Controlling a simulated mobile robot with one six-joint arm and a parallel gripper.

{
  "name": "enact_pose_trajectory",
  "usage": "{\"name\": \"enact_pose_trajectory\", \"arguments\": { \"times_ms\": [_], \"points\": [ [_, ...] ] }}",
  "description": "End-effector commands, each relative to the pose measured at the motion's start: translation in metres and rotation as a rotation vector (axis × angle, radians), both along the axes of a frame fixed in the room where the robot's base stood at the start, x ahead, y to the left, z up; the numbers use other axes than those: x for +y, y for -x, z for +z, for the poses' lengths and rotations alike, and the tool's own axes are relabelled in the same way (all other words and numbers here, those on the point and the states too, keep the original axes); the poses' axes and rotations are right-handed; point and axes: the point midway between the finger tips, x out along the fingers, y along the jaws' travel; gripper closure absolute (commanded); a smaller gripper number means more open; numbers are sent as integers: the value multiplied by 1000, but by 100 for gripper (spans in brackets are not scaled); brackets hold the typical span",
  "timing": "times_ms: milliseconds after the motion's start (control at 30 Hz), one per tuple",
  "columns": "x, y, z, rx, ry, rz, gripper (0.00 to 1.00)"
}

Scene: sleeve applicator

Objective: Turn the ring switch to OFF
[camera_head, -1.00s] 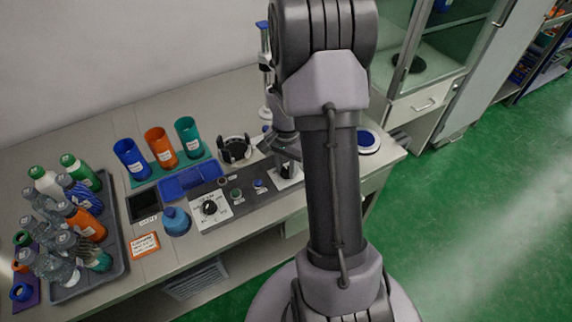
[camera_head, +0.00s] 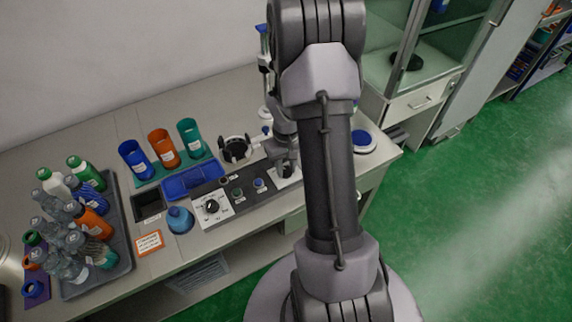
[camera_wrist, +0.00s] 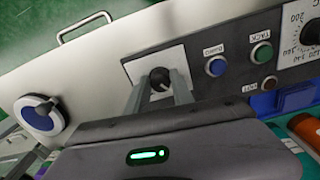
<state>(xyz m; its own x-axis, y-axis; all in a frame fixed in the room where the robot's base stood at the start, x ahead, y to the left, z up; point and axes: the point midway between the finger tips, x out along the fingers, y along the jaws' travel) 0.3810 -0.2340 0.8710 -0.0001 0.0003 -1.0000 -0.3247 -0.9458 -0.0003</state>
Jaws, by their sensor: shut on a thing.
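The ring switch is a black round knob (camera_wrist: 160,76) on a pale square plate (camera_wrist: 144,64) at the end of the dark control panel. My gripper (camera_wrist: 161,88) has one finger on each side of the knob in the wrist view and is shut on it. The fingers hide part of the knob, and I cannot read any ON or OFF marking or the way it points. In the head view the plate (camera_head: 290,178) shows just below my gripper (camera_head: 285,164), and my arm covers the area to its right.
Blue (camera_wrist: 216,66) and green (camera_wrist: 262,52) buttons and a white dial plate (camera_wrist: 297,40) sit beside the switch on the panel. A blue-and-white round object (camera_wrist: 40,116) stands on the other side. Bottles fill a grey tray (camera_head: 121,265) at the left of the bench.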

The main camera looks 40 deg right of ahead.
Motion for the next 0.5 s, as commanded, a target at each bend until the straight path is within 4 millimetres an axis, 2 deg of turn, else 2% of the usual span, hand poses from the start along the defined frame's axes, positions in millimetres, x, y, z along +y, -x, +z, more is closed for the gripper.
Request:
{"name": "enact_pose_trajectory", "arguments": {
  "times_ms": [200, 500],
  "points": [
    [0, 0, 1, 0, 0, 122, 100],
    [-1, 0, 0, 0, 0, 209, 100]
  ]
}}
